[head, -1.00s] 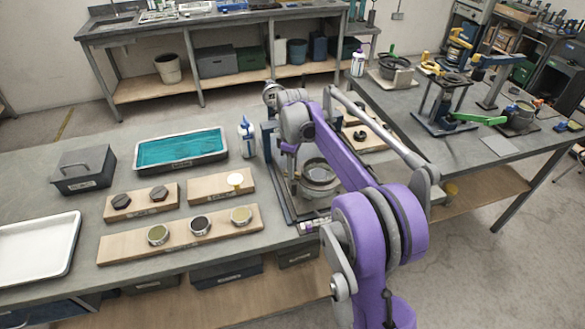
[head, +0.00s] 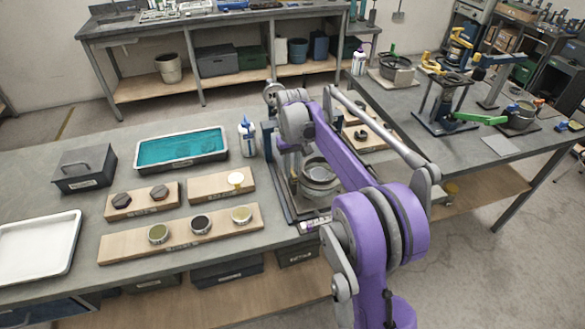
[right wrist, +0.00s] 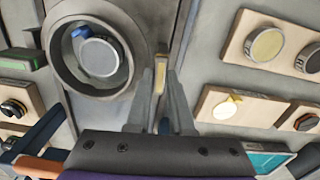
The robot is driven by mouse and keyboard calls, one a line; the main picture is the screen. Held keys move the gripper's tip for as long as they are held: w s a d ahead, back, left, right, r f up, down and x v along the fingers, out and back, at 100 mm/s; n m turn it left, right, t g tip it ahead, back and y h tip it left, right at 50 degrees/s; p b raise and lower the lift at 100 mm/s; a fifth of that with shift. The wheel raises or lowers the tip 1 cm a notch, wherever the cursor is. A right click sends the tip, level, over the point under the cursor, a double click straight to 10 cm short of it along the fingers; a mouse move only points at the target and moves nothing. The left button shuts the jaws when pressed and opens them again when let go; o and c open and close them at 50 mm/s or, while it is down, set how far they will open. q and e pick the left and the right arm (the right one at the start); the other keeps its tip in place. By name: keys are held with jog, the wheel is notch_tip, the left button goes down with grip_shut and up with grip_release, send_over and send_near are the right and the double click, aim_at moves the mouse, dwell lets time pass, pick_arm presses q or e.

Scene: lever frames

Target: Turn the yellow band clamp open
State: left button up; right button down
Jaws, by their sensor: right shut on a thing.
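In the right wrist view a narrow yellow piece (right wrist: 162,68), seemingly the handle of the yellow band clamp, stands between the fingers of my right gripper (right wrist: 163,95). The gripper is shut on it. A round metal vessel (right wrist: 62,62) with a blue-tabbed grey disc inside is just left of the fingers. There my arm hides the right fingertips and the clamp. My left gripper is in neither view.
Wooden boards with round pieces (head: 180,236) lie left of the fixture. A teal-filled tray (head: 181,148), a small white bottle (head: 247,138) and a dark box (head: 83,168) stand behind them. A white tray (head: 38,250) is at far left. Another bench with tools (head: 470,140) is at right.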

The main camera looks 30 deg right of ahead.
jog(key=shift+m, duration=0.5)
jog(key=c, duration=0.8)
grip_release()
